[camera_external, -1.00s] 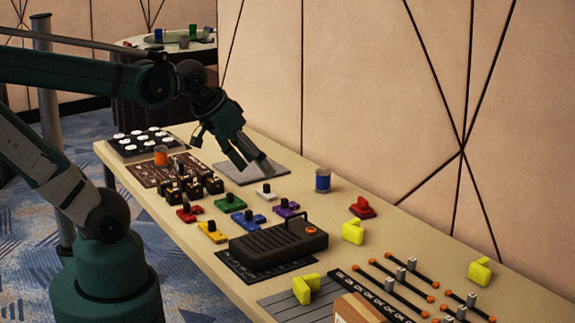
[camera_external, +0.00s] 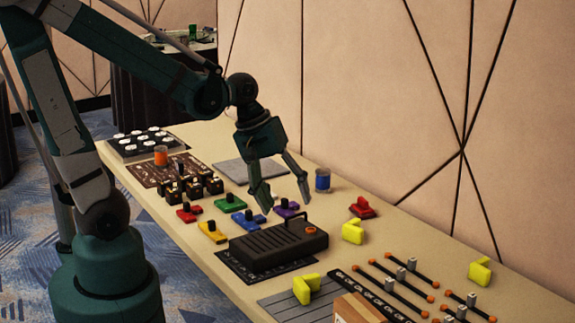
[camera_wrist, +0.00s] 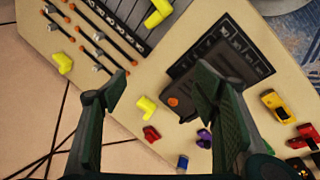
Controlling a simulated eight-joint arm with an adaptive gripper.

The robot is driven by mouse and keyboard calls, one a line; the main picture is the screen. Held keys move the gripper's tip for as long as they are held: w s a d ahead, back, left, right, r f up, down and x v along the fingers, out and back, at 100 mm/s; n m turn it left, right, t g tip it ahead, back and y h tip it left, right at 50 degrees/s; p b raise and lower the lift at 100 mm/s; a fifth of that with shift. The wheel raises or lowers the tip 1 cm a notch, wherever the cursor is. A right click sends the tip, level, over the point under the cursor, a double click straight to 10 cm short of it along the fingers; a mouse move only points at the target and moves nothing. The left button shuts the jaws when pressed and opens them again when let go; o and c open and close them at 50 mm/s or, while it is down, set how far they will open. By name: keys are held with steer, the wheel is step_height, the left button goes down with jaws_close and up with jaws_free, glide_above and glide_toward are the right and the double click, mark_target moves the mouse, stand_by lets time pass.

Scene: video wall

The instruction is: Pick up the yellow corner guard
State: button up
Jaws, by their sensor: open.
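Three yellow corner guards are on the table. One (camera_external: 353,231) is at the middle right, beside the black case; it also shows between my fingers in the wrist view (camera_wrist: 145,107). Another (camera_external: 480,271) stands farther right near the wall edge, and shows at upper left in the wrist view (camera_wrist: 62,63). The third (camera_external: 306,288) stands on a grey slatted panel, and shows at the top of the wrist view (camera_wrist: 157,12). My gripper (camera_external: 287,200) is open and empty, above the table, left of the nearest guard and apart from it.
The black case with a handle (camera_external: 278,247) lies below and in front of my gripper. A blue can (camera_external: 322,181) and a red piece (camera_external: 362,208) are near the wall side. Black bars with orange ends (camera_external: 404,273) and a cardboard box (camera_external: 358,308) are at the right.

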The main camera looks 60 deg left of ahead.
mark_target(307, 277)
steer(key=shift+d+f+n+g+h+p, duration=0.25)
steer(key=shift+d+f+n+g, duration=0.5)
steer(key=shift+d+f+n, duration=0.95)
steer(key=shift+d+f+n+g+h+p, duration=0.1)
steer(key=shift+d+f+n+g+h, duration=0.5)
steer(key=shift+d+f, duration=1.25)
steer(key=shift+d+f+n+g+h+p, duration=0.15)
steer(key=shift+d+f+n+g, duration=0.85)
steer(key=shift+f+n, duration=1)
steer(key=shift+d+f+m, duration=0.15)
steer(key=shift+f+m, duration=0.2)
steer(key=shift+m, duration=0.05)
steer(key=shift+f, duration=0.1)
steer(key=shift+b+x, duration=0.35)
steer(key=shift+x, duration=0.85)
steer(key=shift+f, duration=0.1)
steer(key=shift+b+x, duration=0.95)
steer(key=shift+x, duration=1.55)
steer(key=shift+w+d, duration=0.1)
steer(key=c, duration=0.9)
